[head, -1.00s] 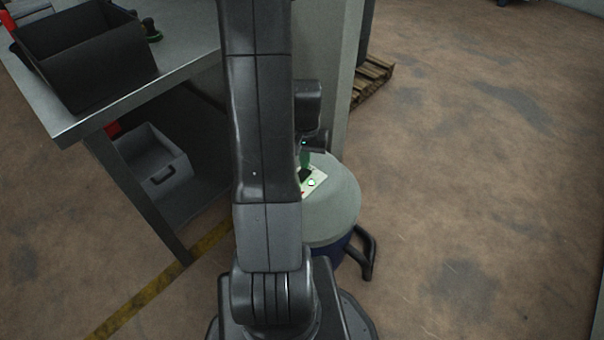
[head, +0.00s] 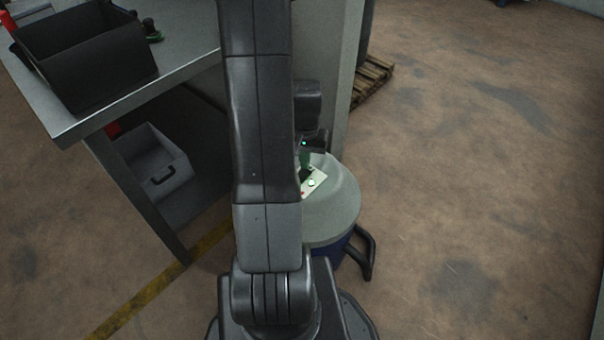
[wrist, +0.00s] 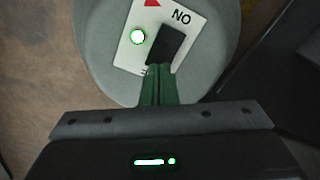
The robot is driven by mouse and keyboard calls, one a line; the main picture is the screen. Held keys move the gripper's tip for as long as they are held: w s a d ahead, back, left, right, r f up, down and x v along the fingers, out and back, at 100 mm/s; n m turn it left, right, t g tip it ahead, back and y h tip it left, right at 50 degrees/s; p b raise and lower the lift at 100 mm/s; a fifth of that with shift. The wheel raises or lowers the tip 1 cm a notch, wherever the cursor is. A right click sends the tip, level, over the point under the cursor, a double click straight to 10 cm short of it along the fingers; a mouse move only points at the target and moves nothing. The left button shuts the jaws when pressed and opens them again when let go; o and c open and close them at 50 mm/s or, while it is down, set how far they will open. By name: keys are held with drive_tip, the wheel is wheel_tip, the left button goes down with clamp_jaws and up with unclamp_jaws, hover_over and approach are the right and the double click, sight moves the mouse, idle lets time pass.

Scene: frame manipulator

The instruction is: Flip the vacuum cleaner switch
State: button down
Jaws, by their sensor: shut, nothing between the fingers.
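The vacuum cleaner (head: 336,209) stands on the floor, with a grey round lid and a dark blue body, partly hidden behind my arm in the head view. Its lid also shows in the wrist view (wrist: 100,55). On the lid is a white plate with a black rocker switch (wrist: 165,46), a lit green lamp (wrist: 138,36), the letters "NO" and a red mark. My gripper (wrist: 158,72) is shut and empty, its green fingertips at the lower edge of the switch. I cannot tell whether they touch it. In the head view the gripper (head: 306,166) is over the plate.
A metal workbench (head: 190,62) with a black bin (head: 85,60) stands at the left. A grey box (head: 150,165) sits beneath it. A pale post (head: 342,75) rises behind the vacuum, with a pallet (head: 372,82) beyond. The floor at the right is clear.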

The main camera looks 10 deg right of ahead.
sight(305, 171)
drive_tip(key=shift+f+b, duration=0.95)
drive_tip(key=shift+f, duration=0.3)
idle(0.9)
drive_tip(key=shift+r, duration=0.15)
wheel_tip(305, 171, up, 7)
drive_tip(key=p, duration=0.5)
drive_tip(key=shift+p, duration=0.3)
drive_tip(key=shift+f, duration=0.25)
wheel_tip(305, 171, down, 7)
drive_tip(key=b, duration=0.5)
drive_tip(key=shift+b, duration=0.35)
drive_tip(key=shift+r, duration=0.2)
drive_tip(key=shift+r, duration=0.15)
wheel_tip(305, 171, up, 9)
drive_tip(key=p, duration=0.7)
drive_tip(key=shift+f, duration=0.2)
idle(0.5)
